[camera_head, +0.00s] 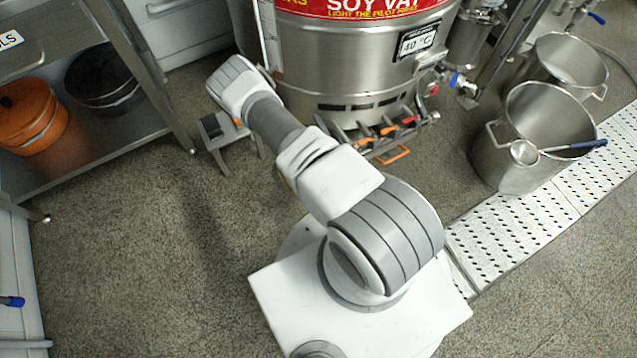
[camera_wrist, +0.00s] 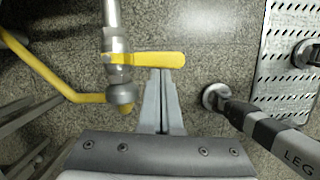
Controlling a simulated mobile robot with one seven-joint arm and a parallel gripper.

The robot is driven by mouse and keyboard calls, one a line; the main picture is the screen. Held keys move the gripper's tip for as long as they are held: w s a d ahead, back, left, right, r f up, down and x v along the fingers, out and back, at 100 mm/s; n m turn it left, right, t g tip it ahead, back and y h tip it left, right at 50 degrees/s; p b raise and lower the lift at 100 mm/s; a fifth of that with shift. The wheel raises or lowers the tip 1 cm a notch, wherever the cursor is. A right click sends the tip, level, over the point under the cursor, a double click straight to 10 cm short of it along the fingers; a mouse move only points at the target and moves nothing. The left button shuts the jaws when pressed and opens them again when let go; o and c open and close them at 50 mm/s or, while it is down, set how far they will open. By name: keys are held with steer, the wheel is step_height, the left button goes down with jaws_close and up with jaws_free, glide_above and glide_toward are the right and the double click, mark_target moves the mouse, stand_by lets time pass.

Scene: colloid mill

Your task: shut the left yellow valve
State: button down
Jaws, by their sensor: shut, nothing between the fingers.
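The yellow valve handle (camera_wrist: 155,59) shows in the wrist view as a flat lever pointing right from a grey metal fitting (camera_wrist: 112,40). The lever lies crosswise to the grey pipe that runs down the picture. My gripper (camera_wrist: 162,76) is shut and empty, with its fingertips at the lower edge of the lever, right of the pipe. I cannot tell whether they touch it. In the head view, I cannot make out the yellow valve or my gripper's fingers.
A bent yellow pipe (camera_wrist: 45,70) runs left of the valve. A dark leg marked LEG (camera_wrist: 270,130) stands at right, near a perforated drain cover (camera_wrist: 285,80). The soy vat (camera_head: 350,65), steel pots (camera_head: 528,125) and a shelf (camera_head: 110,125) surround my arm. Left floor is open.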

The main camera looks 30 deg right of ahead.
steer(key=shift+d, duration=0.15)
stand_by(0.8)
steer(key=a+r+p, duration=0.3)
steer(key=a+r, duration=0.3)
steer(key=r, duration=0.3)
steer(key=shift+w+a+r, duration=0.15)
steer(key=shift+a+r, duration=0.1)
steer(key=shift+r, duration=0.15)
